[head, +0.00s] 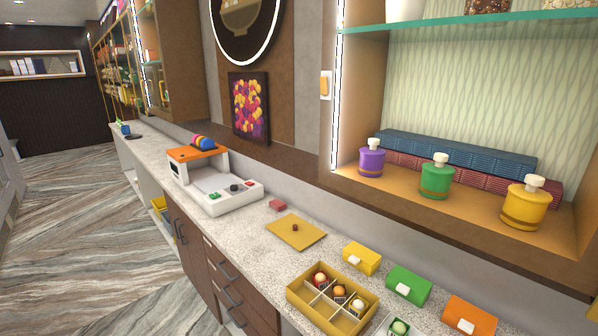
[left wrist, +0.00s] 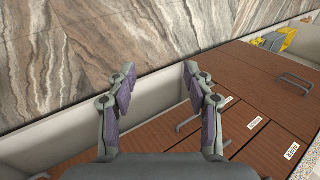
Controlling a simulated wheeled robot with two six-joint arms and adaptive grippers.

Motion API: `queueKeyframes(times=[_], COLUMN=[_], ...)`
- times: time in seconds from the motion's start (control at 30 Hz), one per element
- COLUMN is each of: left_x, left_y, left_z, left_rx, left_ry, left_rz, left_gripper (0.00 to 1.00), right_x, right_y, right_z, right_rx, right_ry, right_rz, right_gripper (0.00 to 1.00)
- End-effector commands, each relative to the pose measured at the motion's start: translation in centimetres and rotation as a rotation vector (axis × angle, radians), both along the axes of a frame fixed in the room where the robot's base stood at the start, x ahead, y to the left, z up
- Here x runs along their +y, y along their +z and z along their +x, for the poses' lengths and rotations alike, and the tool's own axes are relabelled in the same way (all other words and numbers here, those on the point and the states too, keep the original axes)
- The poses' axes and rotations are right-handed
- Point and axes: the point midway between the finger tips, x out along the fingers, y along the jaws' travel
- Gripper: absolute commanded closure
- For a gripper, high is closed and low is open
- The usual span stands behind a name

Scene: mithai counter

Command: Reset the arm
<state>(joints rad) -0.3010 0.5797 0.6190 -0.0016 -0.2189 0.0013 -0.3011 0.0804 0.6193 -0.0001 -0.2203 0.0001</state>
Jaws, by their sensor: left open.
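My left gripper (left wrist: 158,72) shows in the left wrist view with its two purple-grey fingers spread wide and nothing between them. Its fingertips point toward the marbled floor (left wrist: 150,35) and stand in front of brown cabinet fronts (left wrist: 255,85) with dark handles and small white labels. It appears apart from them. Neither of my arms shows in the head view, and my right gripper is in no view.
The speckled counter (head: 240,225) carries a white and orange machine (head: 215,185), a yellow lid (head: 296,232), a divided yellow box (head: 300,294) with round sweets, and yellow, green and orange boxes (head: 408,284). A shelf (head: 400,185) with three jars overhangs it. The floor is clear.

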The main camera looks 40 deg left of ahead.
Motion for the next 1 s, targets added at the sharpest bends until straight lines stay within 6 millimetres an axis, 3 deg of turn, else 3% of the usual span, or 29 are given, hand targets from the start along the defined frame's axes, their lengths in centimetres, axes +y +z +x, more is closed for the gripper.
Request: queueKeyframes(times=[0.03,0.1,0.3,0.4,0.5,0.53,0.6,1.0], left_x=[-4.2,-9.8,-26.1,-32.4,-36.4,-37.2,-36.5,-36.4], left_y=[-2.4,-5.2,-10.4,-11.4,-11.9,-11.9,-13.3,-13.0], left_z=[-0.7,-1.6,-3.2,-3.5,-3.6,-3.6,-3.6,-3.6], left_rx=[0.000,0.000,-0.001,-0.001,-0.001,-0.001,-0.001,-0.001], left_ry=[0.019,0.043,0.109,0.133,0.149,0.152,0.150,0.149], left_rz=[-0.060,-0.138,-0.349,-0.428,-0.478,-0.487,-0.479,-0.478], left_gripper=[0.48,0.48,0.48,0.48,0.48,0.48,0.48,0.48], right_x=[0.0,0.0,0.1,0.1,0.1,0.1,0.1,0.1], right_y=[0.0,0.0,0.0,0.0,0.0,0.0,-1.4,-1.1], right_z=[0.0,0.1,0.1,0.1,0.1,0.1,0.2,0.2], right_rx=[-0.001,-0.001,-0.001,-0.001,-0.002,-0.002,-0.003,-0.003], right_ry=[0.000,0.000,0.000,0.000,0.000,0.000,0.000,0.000], right_rz=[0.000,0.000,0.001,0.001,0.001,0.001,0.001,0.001], right_gripper=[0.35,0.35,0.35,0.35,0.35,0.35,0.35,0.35])
